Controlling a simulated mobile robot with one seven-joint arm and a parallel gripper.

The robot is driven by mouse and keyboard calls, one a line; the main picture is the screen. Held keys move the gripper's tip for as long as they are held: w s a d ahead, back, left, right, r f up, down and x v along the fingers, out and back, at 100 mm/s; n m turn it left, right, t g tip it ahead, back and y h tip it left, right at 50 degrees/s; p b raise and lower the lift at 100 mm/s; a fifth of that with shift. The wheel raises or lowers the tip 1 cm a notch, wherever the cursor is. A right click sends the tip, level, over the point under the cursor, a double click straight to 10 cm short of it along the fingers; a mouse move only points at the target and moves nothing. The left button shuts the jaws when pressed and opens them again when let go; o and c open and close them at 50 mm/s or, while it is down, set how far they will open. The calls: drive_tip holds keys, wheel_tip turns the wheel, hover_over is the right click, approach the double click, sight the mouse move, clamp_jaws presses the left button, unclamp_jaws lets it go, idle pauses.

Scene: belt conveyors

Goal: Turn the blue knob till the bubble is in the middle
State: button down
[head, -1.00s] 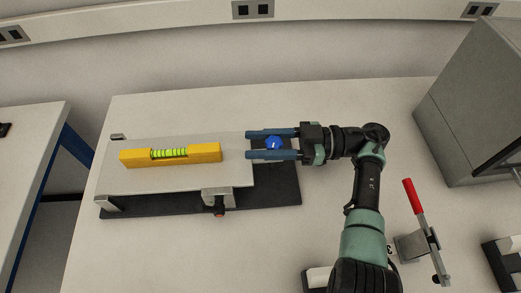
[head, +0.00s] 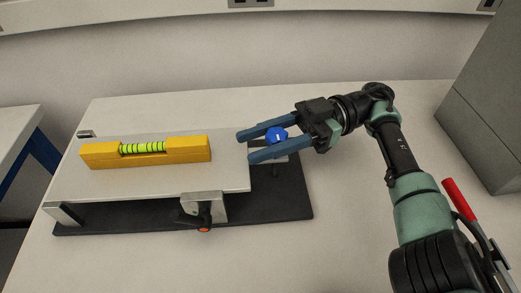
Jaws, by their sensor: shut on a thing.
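The blue knob (head: 277,134) sits at the right end of the levelling stand, just off the plate's right edge. My gripper (head: 246,147) is shut on the knob, with one blue finger on each side of it. The fingers slant down to the left, their tips near the plate's edge. A yellow spirit level (head: 185,152) lies on the pale tilting plate (head: 110,186). Its green vial (head: 143,147) with dark lines faces up. The bubble is too small to make out, so I cannot tell where it sits.
The plate stands over a dark base (head: 265,206), with a clamp-like bracket (head: 203,207) at its front edge. A red-handled lever (head: 459,200) is at the right, partly behind my arm. A grey cabinet (head: 490,125) stands at the back right. The table's front middle is clear.

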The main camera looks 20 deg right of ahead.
idle(0.5)
drive_tip(key=shift+c, duration=2.2)
unclamp_jaws()
drive_tip(key=shift+r, duration=0.1)
wheel_tip(320, 180, up, 10)
drive_tip(key=p, duration=0.1)
drive_tip(key=shift+p, duration=0.3)
